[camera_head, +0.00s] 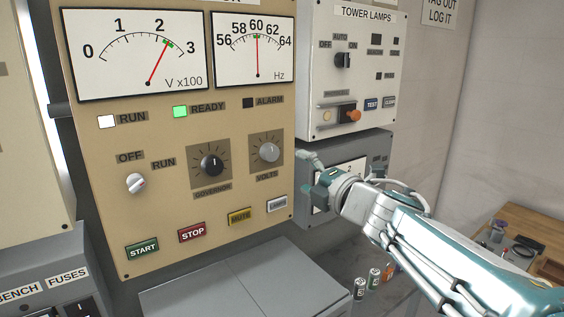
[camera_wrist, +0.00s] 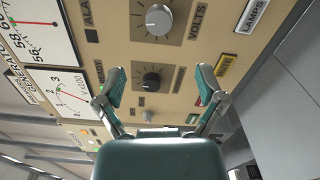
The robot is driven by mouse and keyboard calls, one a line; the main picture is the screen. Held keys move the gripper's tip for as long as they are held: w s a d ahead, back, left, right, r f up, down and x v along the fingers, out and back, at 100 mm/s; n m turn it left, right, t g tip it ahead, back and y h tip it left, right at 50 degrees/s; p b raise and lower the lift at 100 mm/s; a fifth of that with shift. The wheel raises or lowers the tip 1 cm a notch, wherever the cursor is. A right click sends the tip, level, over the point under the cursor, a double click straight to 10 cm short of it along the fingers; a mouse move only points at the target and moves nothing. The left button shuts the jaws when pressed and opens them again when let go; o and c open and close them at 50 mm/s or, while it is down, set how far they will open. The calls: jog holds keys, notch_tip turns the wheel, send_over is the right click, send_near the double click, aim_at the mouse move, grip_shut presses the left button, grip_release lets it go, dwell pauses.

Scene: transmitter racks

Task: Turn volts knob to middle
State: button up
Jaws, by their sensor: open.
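The volts knob (camera_head: 269,152) is a round light-grey knob on a dark square plate with dial ticks, at the right of the beige panel. It also shows at the top of the wrist view (camera_wrist: 158,20), beyond my fingertips. Its exact pointer angle is too small to tell. My gripper (camera_head: 312,172) is right of the volts knob in the head view, apart from it, in front of the lower grey box. In the wrist view my gripper (camera_wrist: 160,84) is open and empty, with the black governor knob (camera_wrist: 151,82) showing between the fingers.
The volt meter (camera_head: 150,55) needle is a little above 2, and the Hz meter (camera_head: 257,50) needle is near 60. The green ready lamp (camera_head: 180,111) is lit. A tower lamps box (camera_head: 350,65) juts out at the right. Start, stop and other buttons line the panel's lower edge.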

aim_at(273, 155)
jog(key=x, duration=1.1)
jog(key=shift+s, duration=0.1)
jog(key=shift+d, duration=0.1)
jog(key=c, duration=1.2)
